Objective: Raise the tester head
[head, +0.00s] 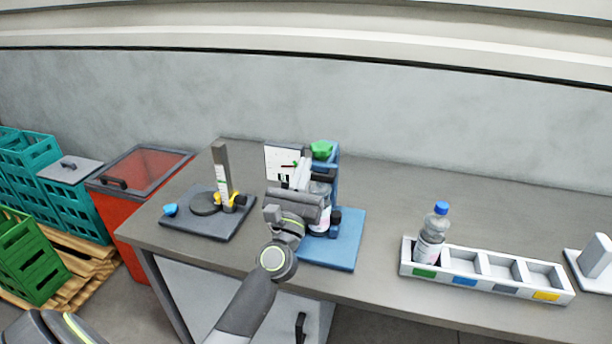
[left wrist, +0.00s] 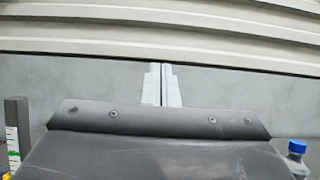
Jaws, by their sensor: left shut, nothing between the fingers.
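The tester appears to be the blue stand (head: 345,232) with an upright column and a green top (head: 321,149), near the middle of the table. A bottle (head: 320,222) stands in it, partly hidden by my arm. My left gripper (head: 302,163) is shut and empty, in front of the stand's upper part and pointing away from me. Its closed fingers (left wrist: 162,85) show in the left wrist view against the grey wall. The gripper hides much of the column and head, so I cannot tell the head's height or whether I touch it. My right gripper is not in view.
A dark-based device with a scaled post (head: 222,172) and round disc stands left of the blue stand. A white tray (head: 487,284) at right holds a blue-capped bottle (head: 434,232). A red bin (head: 135,185) and crates (head: 30,260) stand at far left. The table's back right is clear.

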